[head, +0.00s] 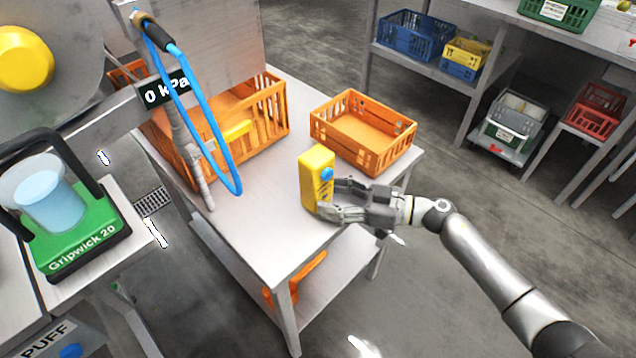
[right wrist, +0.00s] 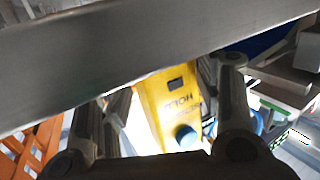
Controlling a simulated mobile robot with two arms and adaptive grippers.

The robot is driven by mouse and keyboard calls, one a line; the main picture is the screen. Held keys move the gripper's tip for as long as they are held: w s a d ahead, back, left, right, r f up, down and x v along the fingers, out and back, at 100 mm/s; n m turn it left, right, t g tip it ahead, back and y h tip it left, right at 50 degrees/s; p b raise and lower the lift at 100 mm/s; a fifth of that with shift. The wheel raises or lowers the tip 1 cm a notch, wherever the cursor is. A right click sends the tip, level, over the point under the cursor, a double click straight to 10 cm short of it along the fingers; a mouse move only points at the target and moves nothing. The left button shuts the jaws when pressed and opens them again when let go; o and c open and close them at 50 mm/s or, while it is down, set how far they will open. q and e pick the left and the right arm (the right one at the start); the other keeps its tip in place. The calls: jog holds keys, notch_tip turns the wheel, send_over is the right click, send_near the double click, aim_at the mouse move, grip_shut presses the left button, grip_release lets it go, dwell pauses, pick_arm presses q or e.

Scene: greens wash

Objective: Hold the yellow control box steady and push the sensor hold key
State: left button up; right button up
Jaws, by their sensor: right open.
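The yellow control box (head: 310,182) stands upright near the right edge of the grey table, in front of the small orange crate. A round blue key (head: 326,174) sits on its side facing right. My right gripper (head: 338,200) is open beside the box, at its lower right. In the right wrist view the box (right wrist: 160,112) shows between the two spread fingers (right wrist: 165,120), with upside-down lettering that looks like HOLD and the blue key (right wrist: 187,136). I cannot tell whether a finger touches the box. My left gripper is not in view.
An orange crate (head: 385,158) stands behind the box, and a larger one (head: 270,118) farther left. A blue hose (head: 205,130) hangs over the table's left part. The table's front (head: 275,225) is clear. A grey bar crosses the wrist view's top.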

jog(key=shift+x, duration=1.45)
jog(key=shift+c, duration=0.2)
grip_shut()
jog(key=c, duration=1.3)
grip_release()
jog(key=o, duration=1.6)
